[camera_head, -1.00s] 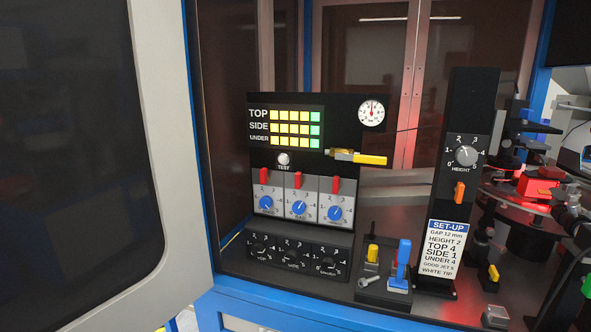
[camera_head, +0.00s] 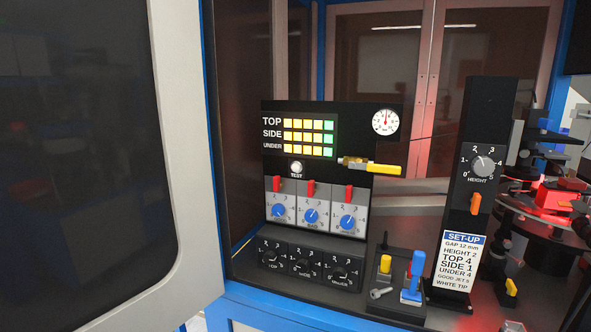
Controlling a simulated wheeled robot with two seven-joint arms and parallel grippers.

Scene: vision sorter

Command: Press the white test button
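The white test button (camera_head: 297,167) is a small round knob on the upright black panel (camera_head: 335,165), just above the word TEST. It sits below the rows of yellow and green lights (camera_head: 309,136) and above the left of the blue dials. Nothing covers it. Neither of my grippers shows in the head view.
A large grey-framed door (camera_head: 187,150) stands at the left. Red-switched dials (camera_head: 311,205) sit below the button. A yellow-handled valve (camera_head: 372,167) sticks out to its right. A blue lever (camera_head: 413,278) and a black HEIGHT post (camera_head: 485,130) stand further right.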

